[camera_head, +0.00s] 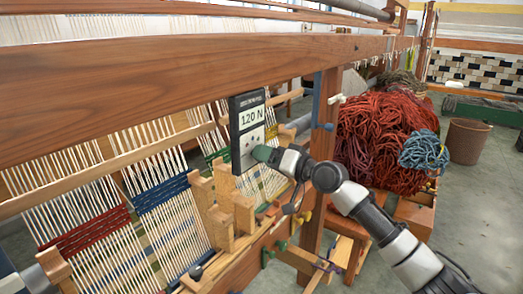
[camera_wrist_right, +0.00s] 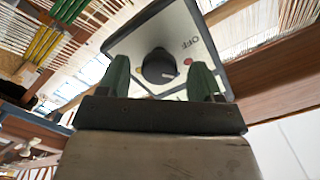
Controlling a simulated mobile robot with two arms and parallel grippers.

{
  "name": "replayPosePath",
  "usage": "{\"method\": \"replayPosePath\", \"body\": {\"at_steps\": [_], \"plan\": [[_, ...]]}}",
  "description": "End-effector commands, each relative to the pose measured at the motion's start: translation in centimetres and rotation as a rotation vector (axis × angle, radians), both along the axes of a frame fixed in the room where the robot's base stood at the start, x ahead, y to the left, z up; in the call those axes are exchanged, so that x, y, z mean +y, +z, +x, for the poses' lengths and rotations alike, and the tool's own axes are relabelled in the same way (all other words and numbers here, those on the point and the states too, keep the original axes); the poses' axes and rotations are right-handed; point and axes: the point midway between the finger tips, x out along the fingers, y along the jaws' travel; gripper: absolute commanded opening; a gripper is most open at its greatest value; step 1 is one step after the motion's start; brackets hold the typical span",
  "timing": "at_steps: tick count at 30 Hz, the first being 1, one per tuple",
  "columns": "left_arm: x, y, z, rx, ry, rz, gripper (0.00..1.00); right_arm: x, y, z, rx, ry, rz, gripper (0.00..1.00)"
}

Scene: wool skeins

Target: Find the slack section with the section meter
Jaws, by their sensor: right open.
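The section meter (camera_head: 249,120) is a dark-framed box with a pale face, upright against the loom below the big beam; its display reads 120 N. My right gripper (camera_head: 262,154) is at its lower face. In the right wrist view the meter's plate (camera_wrist_right: 128,45) carries a black round knob (camera_wrist_right: 160,66) and an OFF label. My open green fingers (camera_wrist_right: 160,82) stand either side of the knob; contact is unclear. Pale warp sections carry a red band (camera_head: 86,228), a blue band (camera_head: 160,192) and a green band (camera_head: 216,156). My left gripper is not in view.
The thick wooden beam (camera_head: 180,85) crosses above the warp. Wooden blocks (camera_head: 225,205) stand just below and left of the meter. A loom post (camera_head: 322,130) is close to my right arm. Red wool (camera_head: 385,135) and blue wool (camera_head: 425,150) lie piled behind. A basket (camera_head: 466,141) stands farther right.

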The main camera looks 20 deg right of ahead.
Motion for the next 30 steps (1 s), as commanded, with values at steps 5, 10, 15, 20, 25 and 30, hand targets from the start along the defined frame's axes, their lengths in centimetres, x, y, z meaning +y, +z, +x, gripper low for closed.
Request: {"method": "replayPosePath", "body": {"at_steps": [5, 10, 15, 20, 25, 30], "plan": [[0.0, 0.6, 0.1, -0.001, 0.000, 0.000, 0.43, 1.0, 0.0, 1.3, 0.001, -0.001, 0.000, 0.65], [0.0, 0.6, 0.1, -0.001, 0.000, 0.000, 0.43, 1.2, -0.1, 1.6, 0.001, -0.002, -0.001, 0.65], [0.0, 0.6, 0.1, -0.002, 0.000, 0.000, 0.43, 1.2, -0.1, 1.6, 0.001, -0.001, 0.000, 0.64], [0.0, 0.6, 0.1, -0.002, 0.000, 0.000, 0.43, 1.1, -0.1, 1.5, 0.001, -0.002, -0.001, 0.39], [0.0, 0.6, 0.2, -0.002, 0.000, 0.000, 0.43, 1.1, -0.1, 1.5, 0.001, -0.002, -0.001, 0.16], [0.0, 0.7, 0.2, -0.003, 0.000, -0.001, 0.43, 1.1, -0.1, 1.5, 0.008, -0.002, 0.009, 0.16]]}}
